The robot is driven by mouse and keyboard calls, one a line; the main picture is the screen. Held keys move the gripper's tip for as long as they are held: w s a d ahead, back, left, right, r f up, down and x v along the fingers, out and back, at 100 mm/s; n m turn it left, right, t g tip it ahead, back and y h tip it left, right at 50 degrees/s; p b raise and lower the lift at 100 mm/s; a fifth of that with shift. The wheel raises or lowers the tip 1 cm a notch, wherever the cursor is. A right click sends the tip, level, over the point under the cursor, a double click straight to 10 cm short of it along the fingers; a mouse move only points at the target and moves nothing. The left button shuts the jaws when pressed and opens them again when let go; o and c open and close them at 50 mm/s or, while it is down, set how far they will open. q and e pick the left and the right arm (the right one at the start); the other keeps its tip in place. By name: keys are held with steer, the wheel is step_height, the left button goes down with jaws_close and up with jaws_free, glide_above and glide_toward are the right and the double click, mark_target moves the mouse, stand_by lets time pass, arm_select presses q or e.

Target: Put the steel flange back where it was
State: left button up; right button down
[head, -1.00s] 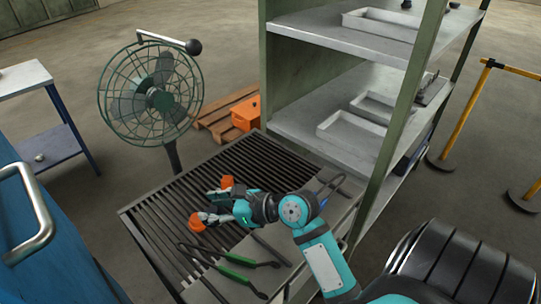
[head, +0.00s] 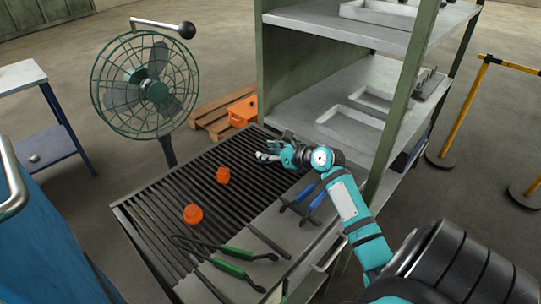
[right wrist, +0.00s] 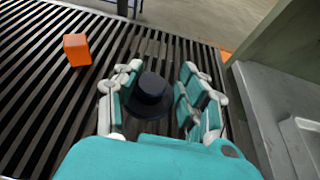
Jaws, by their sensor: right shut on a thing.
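The steel flange (right wrist: 151,93) shows in the right wrist view as a dark round piece with a wide rim and a raised hub. My right gripper (right wrist: 155,80) is shut on it, with a pale-and-teal finger on either side. In the head view my right gripper (head: 264,152) is over the far right part of the slatted rack, close to the shelf unit. The flange is hard to make out there, being small and partly behind the fingers. I cannot tell whether it touches the slats. My left gripper is not in view.
An orange block (head: 223,176) and an orange round piece (head: 193,214) lie on the slatted rack (head: 165,190). Green-handled tongs (head: 236,252) and blue-handled tongs (head: 303,204) lie nearer. Shelves with trays (head: 352,130) stand right; a fan (head: 150,90) stands behind left.

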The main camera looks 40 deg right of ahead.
mark_target(271, 154)
steer(key=shift+w+d+f, duration=0.1)
steer(key=shift+w+d, duration=0.95)
steer(key=shift+d, duration=0.2)
steer(key=shift+w+d, duration=0.15)
steer(key=shift+d, duration=0.1)
steer(key=shift+f, duration=0.1)
step_height(271, 154, down, 3)
steer(key=shift+f+b, duration=0.1)
steer(key=shift+b, duration=0.3)
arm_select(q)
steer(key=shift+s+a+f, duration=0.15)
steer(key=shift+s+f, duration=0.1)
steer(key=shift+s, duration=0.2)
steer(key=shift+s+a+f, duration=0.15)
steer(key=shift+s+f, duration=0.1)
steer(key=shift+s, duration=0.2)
arm_select(e)
steer(key=shift+f, duration=0.1)
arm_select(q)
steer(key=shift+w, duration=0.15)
arm_select(e)
steer(key=c, duration=0.7)
jaws_free()
steer(key=shift+f, duration=0.1)
steer(key=shift+c, duration=0.2)
